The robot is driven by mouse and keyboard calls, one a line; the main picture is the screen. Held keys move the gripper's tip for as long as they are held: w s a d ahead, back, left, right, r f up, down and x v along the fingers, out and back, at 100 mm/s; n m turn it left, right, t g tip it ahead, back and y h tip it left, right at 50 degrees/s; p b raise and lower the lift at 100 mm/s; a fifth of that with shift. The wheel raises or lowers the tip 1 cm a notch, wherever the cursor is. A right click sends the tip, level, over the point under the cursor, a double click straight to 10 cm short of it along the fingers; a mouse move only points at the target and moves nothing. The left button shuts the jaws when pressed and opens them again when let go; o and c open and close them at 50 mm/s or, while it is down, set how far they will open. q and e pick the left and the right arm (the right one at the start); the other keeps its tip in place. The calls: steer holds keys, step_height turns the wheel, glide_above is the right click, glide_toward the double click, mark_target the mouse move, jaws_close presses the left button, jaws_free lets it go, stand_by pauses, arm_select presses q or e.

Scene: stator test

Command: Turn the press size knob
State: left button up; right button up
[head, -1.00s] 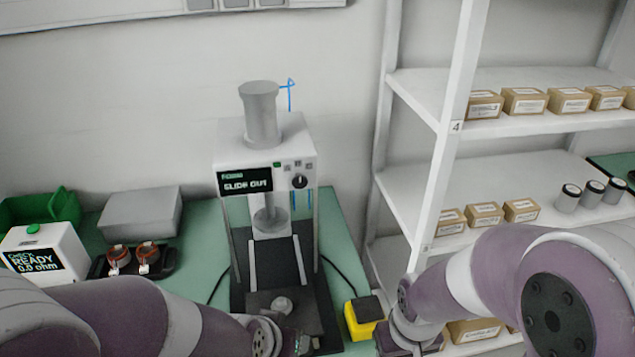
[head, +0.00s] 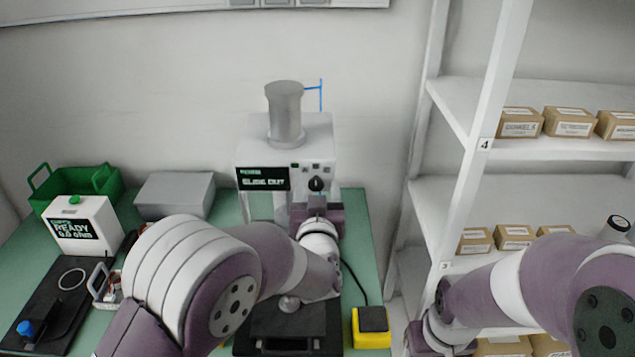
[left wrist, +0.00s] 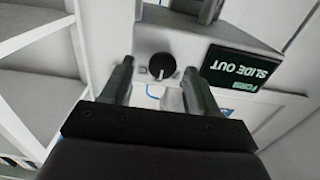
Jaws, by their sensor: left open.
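The press (head: 258,155) is a white box with a grey cylinder on top, standing on the green bench. Its display (head: 263,179) reads "SLIDE OUT". The black round size knob (head: 316,184) with a white mark is on its front, right of the display. In the left wrist view the knob (left wrist: 162,66) lies just beyond and between my fingertips, apart from them. My left gripper (left wrist: 152,80) is open and empty, facing the panel; in the head view the left gripper (head: 317,202) is just below the knob.
A yellow-and-black box (head: 371,328) sits at the bench's right edge. A "READY" tester (head: 82,226), a green crate (head: 105,182) and a grey box (head: 174,196) stand left. White shelves (head: 560,210) with cartons stand right. The press slide (head: 290,318) lies in front, below my left arm.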

arm_select(q)
steer(key=shift+w+a, duration=0.2)
steer(key=shift+w, duration=0.45)
steer(key=shift+d, duration=0.1)
steer(key=c, duration=1)
steer(key=shift+f+n+b, duration=0.2)
steer(key=shift+n+b, duration=0.4)
steer(key=shift+b, duration=0.35)
steer(key=n+b, duration=0.4)
steer(key=b, duration=0.2)
steer(key=shift+f+n, duration=0.1)
steer(key=shift+n, duration=0.2)
steer(key=shift+r+n+b, duration=0.2)
steer(key=shift+n+b, duration=1.3)
